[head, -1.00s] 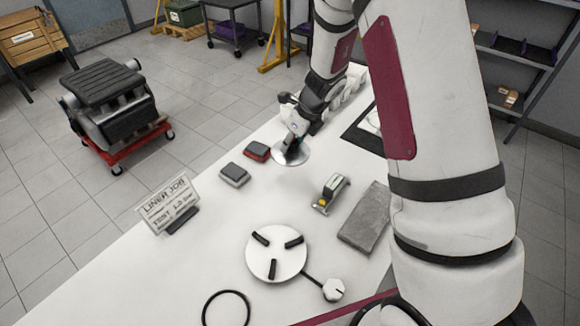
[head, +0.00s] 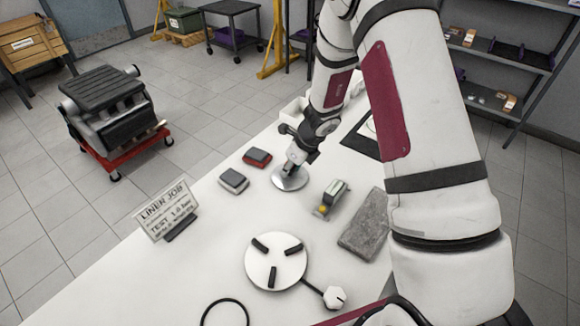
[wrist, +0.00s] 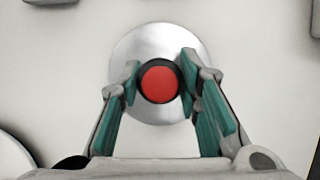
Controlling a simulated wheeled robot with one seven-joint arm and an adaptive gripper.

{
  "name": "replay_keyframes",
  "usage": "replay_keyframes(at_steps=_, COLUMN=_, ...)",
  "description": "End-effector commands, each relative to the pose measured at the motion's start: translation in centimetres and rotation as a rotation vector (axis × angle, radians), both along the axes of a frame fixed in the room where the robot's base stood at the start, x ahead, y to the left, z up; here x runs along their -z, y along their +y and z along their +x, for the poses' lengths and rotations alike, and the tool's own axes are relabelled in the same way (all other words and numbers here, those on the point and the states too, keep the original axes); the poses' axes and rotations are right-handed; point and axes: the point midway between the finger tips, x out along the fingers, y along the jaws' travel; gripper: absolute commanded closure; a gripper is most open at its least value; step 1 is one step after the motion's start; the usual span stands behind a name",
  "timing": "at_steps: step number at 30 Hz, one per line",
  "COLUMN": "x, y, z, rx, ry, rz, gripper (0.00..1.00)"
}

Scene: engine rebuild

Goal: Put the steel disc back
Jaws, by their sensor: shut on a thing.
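The steel disc (head: 290,179) is a shiny round plate low over or on the white table; I cannot tell whether it touches the surface. In the wrist view the disc (wrist: 160,52) has a black knob with a red top (wrist: 159,83) at its middle. My gripper (head: 292,165) is above the disc, its fingers shut on that knob. In the wrist view the teal-padded fingers of my gripper (wrist: 158,88) stand on both sides of the knob. The underside of the disc is hidden.
A red-and-grey block (head: 257,158) and a grey block (head: 234,181) lie left of the disc. A small yellow-based device (head: 331,198) and a grey slab (head: 364,224) lie right. A white round plate with black bars (head: 275,262) and a sign (head: 167,210) stand nearer.

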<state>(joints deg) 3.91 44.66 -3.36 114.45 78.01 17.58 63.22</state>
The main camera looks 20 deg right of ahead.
Motion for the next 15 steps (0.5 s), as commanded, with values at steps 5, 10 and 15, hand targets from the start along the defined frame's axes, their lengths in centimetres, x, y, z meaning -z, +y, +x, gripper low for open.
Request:
replay_keyframes(at_steps=5, x=0.04, y=0.0, z=0.01, rx=0.0, ry=0.0, rz=0.0, gripper=0.49)
replay_keyframes(at_steps=10, x=0.04, y=0.0, z=0.0, rx=0.0, ry=0.0, rz=0.0, gripper=0.49)
replay_keyframes(at_steps=15, x=-0.42, y=0.03, z=-0.05, rx=-0.003, ry=-0.001, rz=-0.001, gripper=0.49)
